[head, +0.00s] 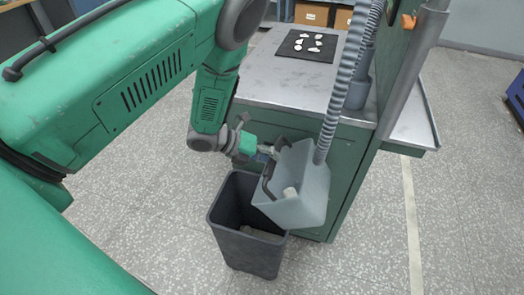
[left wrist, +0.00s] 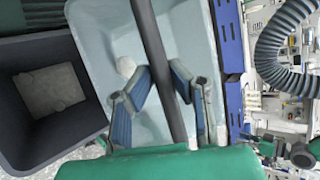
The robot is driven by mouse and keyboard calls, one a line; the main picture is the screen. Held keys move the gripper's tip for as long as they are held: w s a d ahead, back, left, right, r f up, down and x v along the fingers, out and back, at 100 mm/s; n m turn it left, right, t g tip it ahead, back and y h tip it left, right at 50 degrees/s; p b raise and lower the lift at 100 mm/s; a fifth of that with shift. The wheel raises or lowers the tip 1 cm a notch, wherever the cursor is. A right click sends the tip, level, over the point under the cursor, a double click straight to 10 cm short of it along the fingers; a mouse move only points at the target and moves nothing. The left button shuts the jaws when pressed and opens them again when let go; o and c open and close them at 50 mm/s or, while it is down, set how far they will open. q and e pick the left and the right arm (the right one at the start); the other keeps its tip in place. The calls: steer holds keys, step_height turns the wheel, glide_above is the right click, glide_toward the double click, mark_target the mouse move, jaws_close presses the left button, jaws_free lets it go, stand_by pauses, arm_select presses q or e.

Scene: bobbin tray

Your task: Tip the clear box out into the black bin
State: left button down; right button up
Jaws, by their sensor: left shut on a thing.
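The clear box (head: 312,197), pale bluish, hangs tilted above and to the right of the black bin (head: 228,241), its open side facing left towards the bin. My left gripper (head: 268,153) is shut on the box's dark handle; in the left wrist view my two fingers (left wrist: 158,90) close around this dark bar (left wrist: 150,40). A small white piece (head: 290,192) lies inside the box and also shows in the left wrist view (left wrist: 126,67). The bin stands upright on the floor. A pale patch (left wrist: 50,90) shows at its bottom; I cannot tell what it is. My right gripper is out of view.
A green cabinet with a metal top (head: 290,75) stands right behind the bin and box. A black mat (head: 288,46) with several white pieces lies on it. A grey ribbed hose (head: 345,80) hangs close to the box. The floor left of the bin is clear.

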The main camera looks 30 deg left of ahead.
arm_select(q)
steer(key=w+d+r+m+g+y+p, duration=0.1)
steer(key=d+r+g+y+p, duration=0.1)
steer(key=d+y, duration=0.5)
steer(key=r+p, duration=0.1)
steer(key=p, duration=0.1)
steer(key=shift+w+m+p, duration=0.3)
steer(key=shift+w+p, duration=0.1)
steer(key=shift+r, duration=0.15)
steer(key=shift+d, duration=0.15)
